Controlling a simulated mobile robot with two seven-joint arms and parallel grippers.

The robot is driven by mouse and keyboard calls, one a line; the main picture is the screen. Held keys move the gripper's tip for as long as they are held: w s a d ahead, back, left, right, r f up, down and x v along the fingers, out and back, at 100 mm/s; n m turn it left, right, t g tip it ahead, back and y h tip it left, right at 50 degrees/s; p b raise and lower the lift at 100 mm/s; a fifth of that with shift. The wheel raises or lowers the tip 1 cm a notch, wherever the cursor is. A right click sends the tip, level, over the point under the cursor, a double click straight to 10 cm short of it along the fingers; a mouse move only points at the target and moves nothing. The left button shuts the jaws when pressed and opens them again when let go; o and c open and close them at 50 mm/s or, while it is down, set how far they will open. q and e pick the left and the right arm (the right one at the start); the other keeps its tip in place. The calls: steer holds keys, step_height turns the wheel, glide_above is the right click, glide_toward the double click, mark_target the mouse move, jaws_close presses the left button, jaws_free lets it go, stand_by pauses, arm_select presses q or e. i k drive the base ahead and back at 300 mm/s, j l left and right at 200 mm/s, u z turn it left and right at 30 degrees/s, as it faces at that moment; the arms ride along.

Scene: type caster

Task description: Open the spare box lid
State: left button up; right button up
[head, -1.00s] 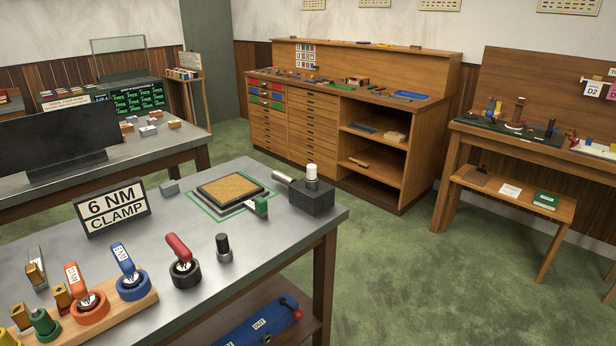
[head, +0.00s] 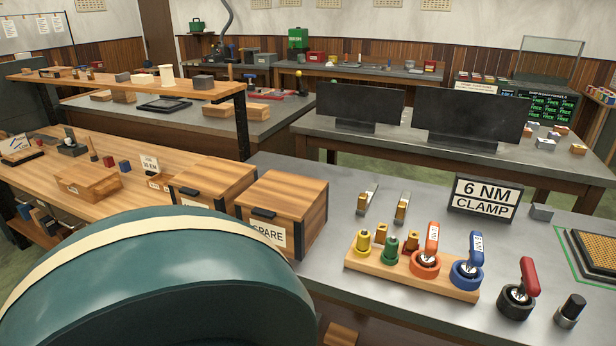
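The spare box (head: 283,215) is a wooden box with dark corner edging and a white label reading "SPARE". It stands at the left end of the grey bench in the head view. Its lid (head: 285,192) is shut flat on top, with a small black handle (head: 263,213) at the front edge. The lower front of the box and part of its label are hidden behind a large dark green rounded shape with a cream band. Neither of my grippers is in view.
A similar wooden box (head: 212,182) stands close on the left. To the right, a wooden rack (head: 412,273) holds several coloured tools, with a "6 NM CLAMP" sign (head: 484,199) behind. Bare grey bench top (head: 335,200) lies between the spare box and the rack.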

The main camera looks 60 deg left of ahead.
mark_target(286, 195)
steer(key=u, duration=2.25)
steer(key=l+z, duration=0.35)
steer(key=i+j, duration=0.05)
steer(key=j, duration=0.05)
